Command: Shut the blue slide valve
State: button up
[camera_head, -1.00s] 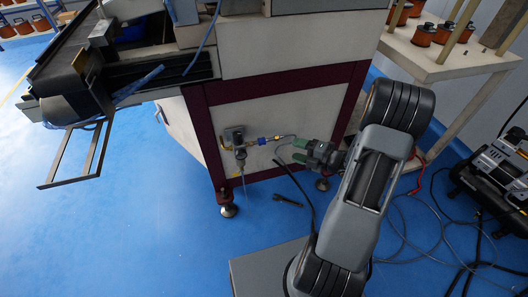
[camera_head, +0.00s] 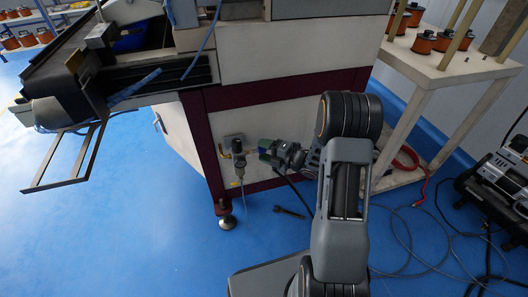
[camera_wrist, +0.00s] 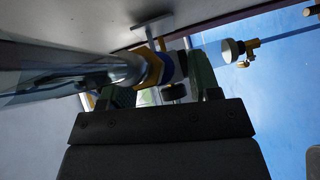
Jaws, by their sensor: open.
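The blue slide valve (camera_wrist: 181,64) shows in the wrist view as a dark blue ring beside a brass hex fitting (camera_wrist: 152,66), between the fingers of my gripper (camera_wrist: 162,84). In the head view my gripper (camera_head: 264,150) hides the valve, just right of the grey air unit (camera_head: 238,160) on the machine's lower panel. The green-padded fingers are apart, around or over the valve line. I cannot tell whether they touch it. The slide's position is not clear.
The machine's pale panel (camera_head: 243,116) with dark red frame stands close behind my gripper. A levelling foot (camera_head: 227,222) and a dark tool (camera_head: 289,212) are on the blue floor. A table (camera_head: 448,72) with coils stands right; cables (camera_head: 420,250) lie on the floor.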

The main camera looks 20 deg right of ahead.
jog(key=shift+w+a, duration=0.15)
jog(key=shift+c, duration=0.3)
grip_shut()
dwell(0.3)
